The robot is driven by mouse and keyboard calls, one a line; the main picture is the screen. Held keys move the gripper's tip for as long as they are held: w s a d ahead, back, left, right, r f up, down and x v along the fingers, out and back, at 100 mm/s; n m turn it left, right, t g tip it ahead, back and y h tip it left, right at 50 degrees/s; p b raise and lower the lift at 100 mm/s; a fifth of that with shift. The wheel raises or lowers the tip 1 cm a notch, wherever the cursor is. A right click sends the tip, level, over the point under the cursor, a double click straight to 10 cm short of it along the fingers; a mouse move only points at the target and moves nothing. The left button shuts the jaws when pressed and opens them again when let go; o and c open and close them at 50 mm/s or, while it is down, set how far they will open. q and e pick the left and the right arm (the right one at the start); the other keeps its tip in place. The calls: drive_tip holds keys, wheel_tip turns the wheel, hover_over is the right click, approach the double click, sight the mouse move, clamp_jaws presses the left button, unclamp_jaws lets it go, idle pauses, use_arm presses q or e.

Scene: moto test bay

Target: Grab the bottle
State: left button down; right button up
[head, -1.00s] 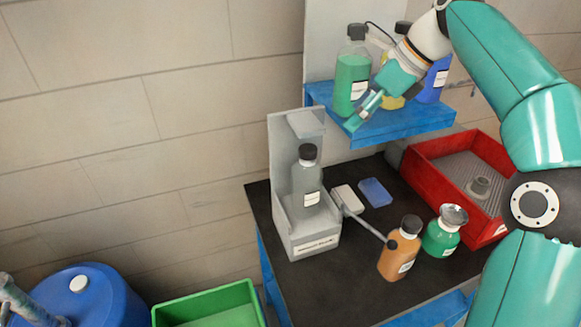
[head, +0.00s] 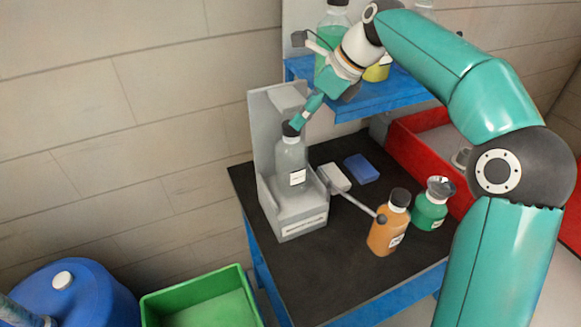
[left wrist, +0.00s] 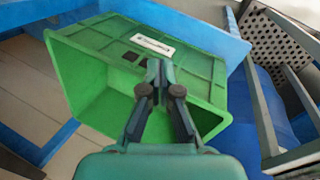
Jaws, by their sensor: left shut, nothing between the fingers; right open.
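A clear grey bottle (head: 291,160) with a dark cap and white label stands upright in a grey holder (head: 300,226) on the black-topped table. My right gripper (head: 300,120) is open, with its fingertips at the bottle's cap in the picture. I cannot tell whether they touch it. My left gripper (left wrist: 158,72) is shut and empty in the left wrist view, in front of a green bin (left wrist: 90,72). Other bottles are an orange one (head: 386,232) and a green one (head: 428,211) on the table, and a taller green one (head: 326,62) on the blue shelf, partly hidden.
A thin rod with a pale block (head: 334,177) reaches towards the orange bottle. A blue block (head: 361,168) lies behind it. A red tray (head: 425,158) is at the right, partly behind my arm. The green bin (head: 165,301) and a blue drum (head: 95,297) stand below left.

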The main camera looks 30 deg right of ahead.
drive_tip(key=x, duration=0.4)
drive_tip(key=shift+w+a+f, duration=0.1)
drive_tip(key=shift+w+f, duration=0.05)
drive_tip(key=shift+f, duration=0.25)
drive_tip(key=c, duration=1.3)
drive_tip(key=shift+c, duration=0.2)
drive_tip(key=shift+r, duration=0.15)
